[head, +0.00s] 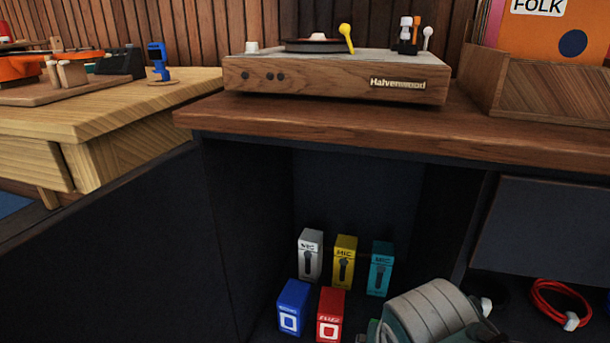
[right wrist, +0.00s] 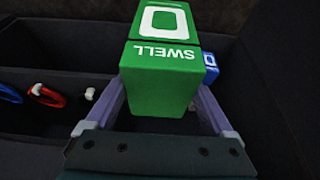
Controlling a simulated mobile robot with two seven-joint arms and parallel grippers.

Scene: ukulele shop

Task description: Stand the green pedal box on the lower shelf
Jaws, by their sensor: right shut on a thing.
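The green pedal box (right wrist: 160,85), with a white square and the word SWELL, is held between the two fingers of my right gripper (right wrist: 161,92) in the right wrist view. On that shelf a blue pedal box (head: 292,308) and a red pedal box (head: 330,316) stand side by side in front. The blue one also shows behind the green box in the right wrist view (right wrist: 210,66). My left gripper is out of view.
White (head: 310,256), yellow (head: 344,261) and teal (head: 381,268) mic boxes stand behind the pedal boxes. A divider closes the compartment on the right; coiled red cable (head: 556,302) lies beyond it. The wooden counter (head: 330,128) with a turntable (head: 335,78) overhangs the shelf.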

